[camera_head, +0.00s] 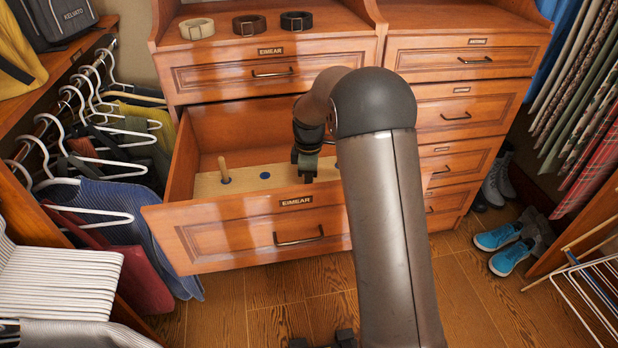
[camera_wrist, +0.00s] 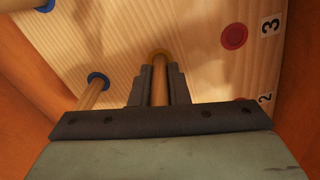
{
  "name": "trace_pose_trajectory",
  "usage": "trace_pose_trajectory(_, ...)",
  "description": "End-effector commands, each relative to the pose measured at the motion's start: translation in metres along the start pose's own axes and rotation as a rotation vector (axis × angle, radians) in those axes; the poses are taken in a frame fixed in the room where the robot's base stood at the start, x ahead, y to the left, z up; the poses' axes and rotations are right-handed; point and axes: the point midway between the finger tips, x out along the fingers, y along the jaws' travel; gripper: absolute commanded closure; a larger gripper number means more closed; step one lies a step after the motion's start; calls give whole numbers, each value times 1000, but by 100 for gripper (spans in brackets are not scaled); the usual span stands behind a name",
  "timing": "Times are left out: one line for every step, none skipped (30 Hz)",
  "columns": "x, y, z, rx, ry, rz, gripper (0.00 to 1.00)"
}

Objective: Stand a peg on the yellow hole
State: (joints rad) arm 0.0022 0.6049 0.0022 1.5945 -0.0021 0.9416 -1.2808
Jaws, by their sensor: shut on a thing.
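The pale wooden board (camera_head: 240,187) lies inside an open drawer, and it also fills the wrist view (camera_wrist: 200,75). My gripper (camera_head: 307,172) is low over the board's right part. In the wrist view my gripper (camera_wrist: 160,88) is shut on a wooden peg (camera_wrist: 160,93). The peg's far end meets the yellow hole (camera_wrist: 160,53); I cannot tell how deep it sits. A second peg (camera_wrist: 90,95) stands in a blue-ringed hole to the left. Another peg (camera_head: 223,168) stands upright near the board's left end.
The drawer front (camera_head: 250,238) and its side walls enclose the board. A red disc (camera_wrist: 234,36) lies beside a printed 3. Rolled belts (camera_head: 249,25) rest on the dresser top. Hangers with clothes (camera_head: 105,140) crowd the left. Shoes (camera_head: 510,245) stand on the floor at right.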

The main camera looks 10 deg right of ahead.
Motion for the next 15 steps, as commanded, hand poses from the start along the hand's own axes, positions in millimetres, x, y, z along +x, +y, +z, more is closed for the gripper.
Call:
trace_pose_trajectory(0,0,0,0,0,0,100)
trace_pose_trajectory(0,0,0,0,0,0,100)
trace_pose_trajectory(0,0,0,0,0,0,100)
trace_pose_trajectory(0,0,0,0,0,0,100)
trace_pose_trajectory(0,0,0,0,0,0,100)
trace_pose_trajectory(0,0,0,0,0,0,100)
trace_pose_trajectory(0,0,0,0,0,0,100)
trace_pose_trajectory(0,0,0,0,0,-1,100)
trace_pose_trajectory(0,0,0,0,0,-1,100)
trace_pose_trajectory(1,0,0,0,0,-1,100)
trace_pose_trajectory(1,0,0,0,0,-1,100)
trace_pose_trajectory(2,0,0,0,0,-1,100)
trace_pose_trajectory(2,0,0,0,0,-1,100)
trace_pose_trajectory(3,0,0,0,0,-1,100)
trace_pose_trajectory(4,0,0,0,0,-1,100)
